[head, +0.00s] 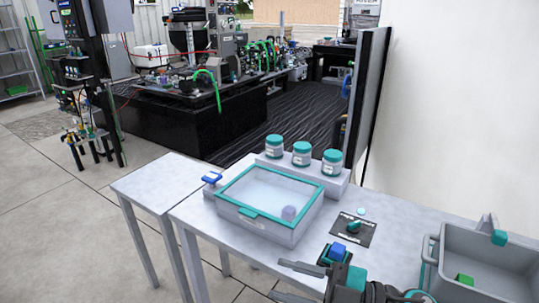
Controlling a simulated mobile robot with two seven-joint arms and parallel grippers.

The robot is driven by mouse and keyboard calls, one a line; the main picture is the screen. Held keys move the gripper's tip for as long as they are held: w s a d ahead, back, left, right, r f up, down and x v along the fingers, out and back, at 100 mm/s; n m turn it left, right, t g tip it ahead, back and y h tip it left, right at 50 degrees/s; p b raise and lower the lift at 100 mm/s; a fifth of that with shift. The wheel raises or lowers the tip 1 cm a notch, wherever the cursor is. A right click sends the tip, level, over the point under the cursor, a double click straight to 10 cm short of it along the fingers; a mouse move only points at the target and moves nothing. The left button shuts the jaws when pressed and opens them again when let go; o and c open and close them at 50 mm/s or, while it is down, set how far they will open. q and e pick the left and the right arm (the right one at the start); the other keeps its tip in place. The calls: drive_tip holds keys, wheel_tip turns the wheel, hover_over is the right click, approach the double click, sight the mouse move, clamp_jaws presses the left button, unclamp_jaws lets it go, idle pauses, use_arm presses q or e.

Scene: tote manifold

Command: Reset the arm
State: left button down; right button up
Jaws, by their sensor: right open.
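My right gripper (277,280) reaches in from the bottom of the head view, low over the front of the grey table (205,222). Its two dark fingers point left and are spread apart, with nothing between them. My left gripper is not in view.
A grey box with a teal-rimmed clear lid (248,212) holds a purplish block. Several teal-lidded jars (301,155) stand behind it. A dark panel with a teal knob (367,235) lies near the gripper. A grey tote (430,262) with a green block (464,280) stands right.

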drive_tip(key=w+d+f+m+t+h, duration=0.3)
drive_tip(key=d+f+m+t+h, duration=0.55)
drive_tip(key=m+t, duration=0.5)
drive_tip(key=s+d+f+m+g+h, duration=0.2)
drive_tip(key=s+f+m+g+h, duration=0.1)
drive_tip(key=f, duration=0.4)
drive_tip(key=s+d+f+m+g+h, duration=0.3)
drive_tip(key=s+f+g+h, duration=0.2)
drive_tip(key=s+f, duration=0.1)
drive_tip(key=shift+s+d+f, duration=0.35)
drive_tip(key=shift+s+f, duration=0.05)
drive_tip(key=shift+s, duration=0.15)
drive_tip(key=shift+m, duration=0.25)
